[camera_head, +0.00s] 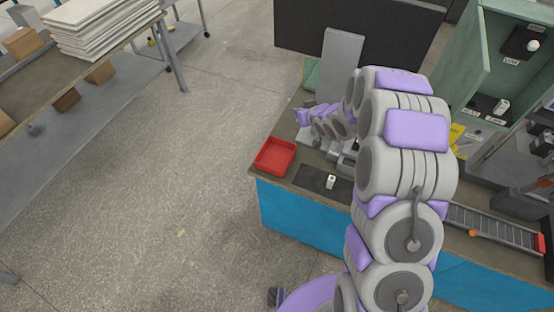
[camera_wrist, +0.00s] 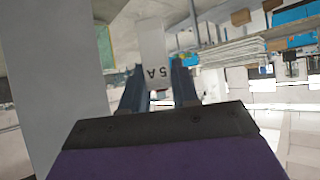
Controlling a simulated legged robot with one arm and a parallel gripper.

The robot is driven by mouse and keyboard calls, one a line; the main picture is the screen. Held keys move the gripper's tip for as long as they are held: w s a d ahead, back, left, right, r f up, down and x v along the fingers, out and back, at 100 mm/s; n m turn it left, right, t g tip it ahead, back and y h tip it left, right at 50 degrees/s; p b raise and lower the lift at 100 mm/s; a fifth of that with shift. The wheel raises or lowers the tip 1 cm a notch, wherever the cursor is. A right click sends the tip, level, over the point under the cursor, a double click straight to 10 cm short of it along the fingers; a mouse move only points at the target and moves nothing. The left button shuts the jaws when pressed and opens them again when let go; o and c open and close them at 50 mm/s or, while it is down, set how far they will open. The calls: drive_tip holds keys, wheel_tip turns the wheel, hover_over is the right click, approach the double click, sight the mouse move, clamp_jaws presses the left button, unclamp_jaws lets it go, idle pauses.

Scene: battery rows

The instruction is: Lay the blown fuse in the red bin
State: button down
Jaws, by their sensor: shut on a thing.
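My gripper (camera_wrist: 158,75) is shut on a pale fuse (camera_wrist: 151,42) marked "5A", which stands up between the two fingers in the wrist view. In the head view the arm reaches over the bench, and the held fuse cannot be made out there. The red bin (camera_head: 276,157) is a shallow, empty tray at the bench's left end. The arm's far end is up and right of it, apart from it. A small white and green piece (camera_head: 331,181) stands on a dark mat (camera_head: 311,178) right of the bin. I cannot tell whether the held fuse is blown.
A green cabinet (camera_head: 468,62) stands open at the right, with a small white piece (camera_head: 501,107) inside. A rail (camera_head: 490,222) lies at the bench's right. The floor at left is clear.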

drive_tip(key=a+f+n+y, duration=0.1)
drive_tip(key=a+f, duration=0.2)
drive_tip(key=f, duration=0.3)
drive_tip(key=s+a+f+n+g+y+b, duration=0.1)
drive_tip(key=a+f, duration=0.2)
drive_tip(key=f, duration=0.3)
drive_tip(key=a+f+n+g+b, duration=0.1)
drive_tip(key=a+f+n, duration=0.1)
drive_tip(key=f, duration=0.4)
drive_tip(key=shift+s+a+y, duration=0.35)
drive_tip(key=shift+a+y, duration=0.05)
drive_tip(key=shift+a, duration=0.35)
drive_tip(key=f, duration=0.3)
drive_tip(key=shift+d+f+b, duration=0.1)
drive_tip(key=shift+d+b, duration=0.2)
drive_tip(key=c, duration=1)
unclamp_jaws()
drive_tip(key=shift+a, duration=0.2)
drive_tip(key=shift+o, duration=0.8)
drive_tip(key=shift+d, duration=0.1)
